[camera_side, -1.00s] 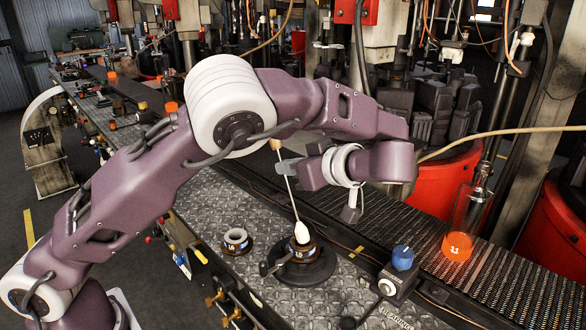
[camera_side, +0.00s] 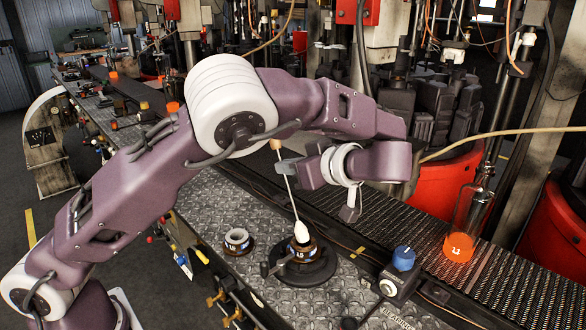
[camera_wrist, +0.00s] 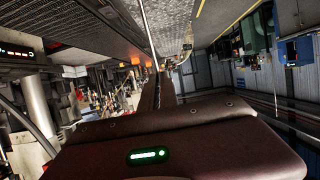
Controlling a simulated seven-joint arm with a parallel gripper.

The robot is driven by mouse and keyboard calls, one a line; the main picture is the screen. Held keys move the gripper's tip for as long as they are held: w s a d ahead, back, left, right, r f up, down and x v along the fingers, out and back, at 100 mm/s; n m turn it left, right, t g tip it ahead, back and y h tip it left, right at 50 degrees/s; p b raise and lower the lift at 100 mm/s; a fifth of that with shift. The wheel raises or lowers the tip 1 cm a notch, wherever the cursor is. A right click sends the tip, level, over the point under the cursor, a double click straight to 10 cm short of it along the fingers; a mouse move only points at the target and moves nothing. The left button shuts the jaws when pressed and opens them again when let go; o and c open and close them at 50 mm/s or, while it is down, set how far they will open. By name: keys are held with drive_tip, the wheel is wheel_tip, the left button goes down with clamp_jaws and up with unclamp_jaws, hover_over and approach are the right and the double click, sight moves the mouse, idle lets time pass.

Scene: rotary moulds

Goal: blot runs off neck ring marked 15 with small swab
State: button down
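My gripper (camera_side: 287,168) is shut on the swab (camera_side: 291,193), near its tan handle end. The swab has a thin pale rod and a white tip pointing down, slightly tilted. The white tip is at the top opening of a dark neck ring (camera_side: 302,254) in a round black holder; I cannot tell how deep it sits or which wall it touches. The ring's small tag seems to read 15, but it is tiny. A second ring (camera_side: 238,241), with a pale top, stands to the left; its tag is not clearly legible.
A control box with a blue knob (camera_side: 403,257) stands right of the holder. A glass bottle with an orange-glowing base (camera_side: 457,247) stands on the dark conveyor (camera_side: 500,285) behind. Bare tread plate (camera_side: 205,205) lies left of the rings.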

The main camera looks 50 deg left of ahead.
sight(278, 140)
drive_tip(key=shift+d+f, duration=0.2)
drive_tip(key=shift+d, duration=0.75)
idle(0.6)
drive_tip(key=shift+r, duration=3.55)
drive_tip(key=shift+d+f+y, duration=0.4)
drive_tip(key=shift+d+f, duration=0.1)
drive_tip(key=shift+f, duration=0.35)
drive_tip(key=shift+d+f+y, duration=0.4)
drive_tip(key=shift+d+f, duration=0.15)
drive_tip(key=shift+f, duration=0.3)
drive_tip(key=shift+d+f+y, duration=0.4)
drive_tip(key=shift+d+f, duration=0.1)
drive_tip(key=shift+f, duration=1)
